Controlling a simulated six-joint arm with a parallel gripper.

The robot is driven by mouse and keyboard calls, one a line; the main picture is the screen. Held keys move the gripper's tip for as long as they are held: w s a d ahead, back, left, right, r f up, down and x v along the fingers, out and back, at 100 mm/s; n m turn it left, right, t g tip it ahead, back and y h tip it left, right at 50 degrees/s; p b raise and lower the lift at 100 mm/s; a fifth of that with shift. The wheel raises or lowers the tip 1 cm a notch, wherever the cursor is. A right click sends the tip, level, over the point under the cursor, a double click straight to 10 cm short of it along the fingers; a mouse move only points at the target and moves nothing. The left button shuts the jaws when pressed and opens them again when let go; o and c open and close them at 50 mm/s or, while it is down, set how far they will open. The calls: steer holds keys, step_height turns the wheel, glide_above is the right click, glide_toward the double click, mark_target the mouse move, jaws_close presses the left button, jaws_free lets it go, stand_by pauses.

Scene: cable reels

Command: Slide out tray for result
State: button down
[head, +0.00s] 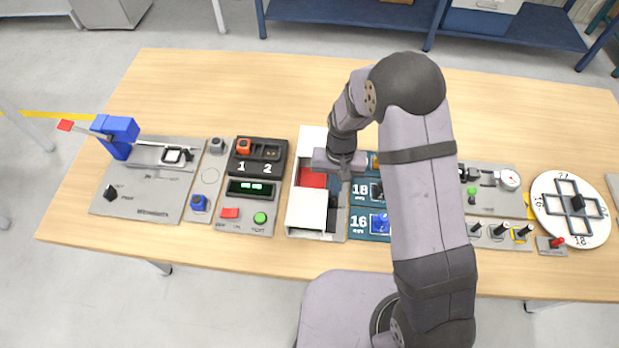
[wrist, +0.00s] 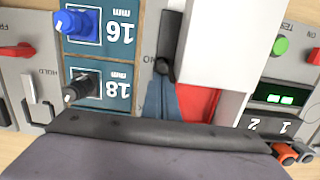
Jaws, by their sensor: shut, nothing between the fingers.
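The result unit is a pale box (head: 316,140) in the middle of the bench in the head view. A white block (head: 307,210) covers its near part and also fills the upper right of the wrist view (wrist: 228,45). A red surface (head: 312,178) shows beyond the block, and in the wrist view (wrist: 198,104) it lies beside my fingers. My gripper (wrist: 165,72) is shut and empty, its tip over the grey strip beside the white block. I cannot tell whether it touches anything. My wrist hides part of the unit in the head view.
Blue panels marked 16 and 18, with a blue knob (head: 379,222) and a dark knob (wrist: 80,88), lie close on the right. A test panel with a green button (head: 260,218) stands left. Other fixtures line the wooden bench (head: 220,85), whose far strip is clear.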

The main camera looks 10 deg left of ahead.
steer(key=c, duration=2.1)
jaws_free()
steer(key=shift+s, duration=0.1)
step_height(320, 180, up, 7)
steer(key=p, duration=0.5)
steer(key=shift+p, duration=0.3)
